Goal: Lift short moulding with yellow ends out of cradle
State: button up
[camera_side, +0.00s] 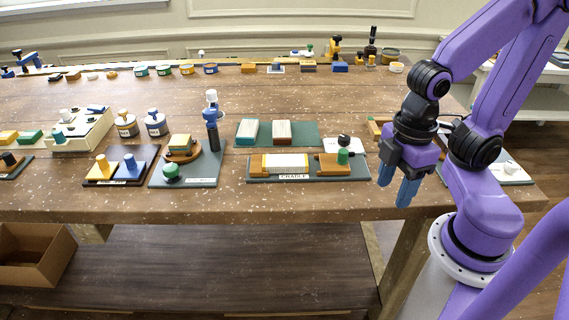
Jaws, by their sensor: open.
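The short moulding (285,162), pale in the middle with yellow ends, lies in the cradle (257,174). The cradle sits on a dark green-grey board labelled "CRADLE" near the table's front edge. My gripper (394,193) is to the right of the cradle board, with its blue fingers pointing down, apart and empty. It is clear of the moulding.
A wooden block with a green knob (342,156) stands at the right end of the cradle board. Behind it, a green mat (304,128) holds two small blocks. A blue-handled tool (212,130) stands upright to the left. Bare tabletop lies farther back.

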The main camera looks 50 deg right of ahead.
jog(key=o, duration=0.6)
notch_tip(320, 180, up, 10)
jog(key=m, duration=0.4)
send_over(285, 160)
jog(key=f, duration=1.2)
jog(key=shift+w+a+f, duration=0.15)
jog(key=shift+w+a, duration=0.05)
jog(key=shift+w, duration=0.05)
jog(key=shift+s+d+f, duration=0.1)
jog(key=shift+s+f, duration=0.05)
jog(key=shift+f, duration=1.2)
jog(key=shift+s+d+f, duration=0.1)
jog(key=shift+s+f, duration=0.05)
jog(key=shift+f, duration=1.2)
